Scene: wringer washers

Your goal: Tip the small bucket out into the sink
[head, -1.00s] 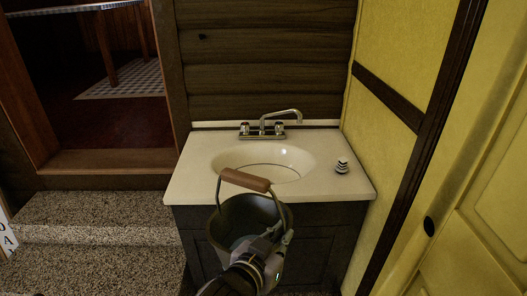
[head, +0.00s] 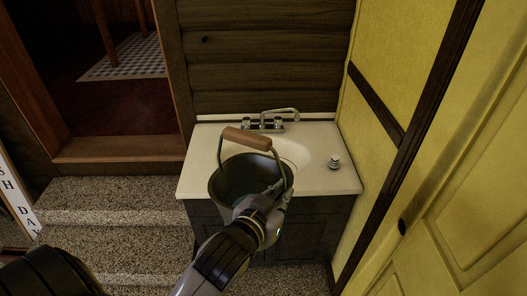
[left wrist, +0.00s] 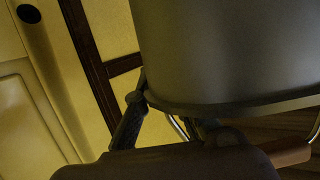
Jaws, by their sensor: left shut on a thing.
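The small bucket (head: 228,185) is dark metal, with a raised wire handle and a brown wooden grip (head: 247,138). My left gripper (head: 268,203) is shut on the bucket at its right near side. The bucket is held in front of the sink and overlaps its front edge in the head view; it looks close to upright, and its contents cannot be made out. The sink (head: 301,152) is a cream basin, its left part hidden behind the bucket. In the left wrist view the bucket's grey side (left wrist: 230,50) fills the upper right. My right gripper is not in view.
A chrome faucet (head: 272,123) stands at the sink's back. A small stopper-like thing (head: 335,162) sits on the counter's right side. A yellow wall (head: 375,150) closes off the right. Speckled steps (head: 110,205) and a lettered sign (head: 17,195) are at left.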

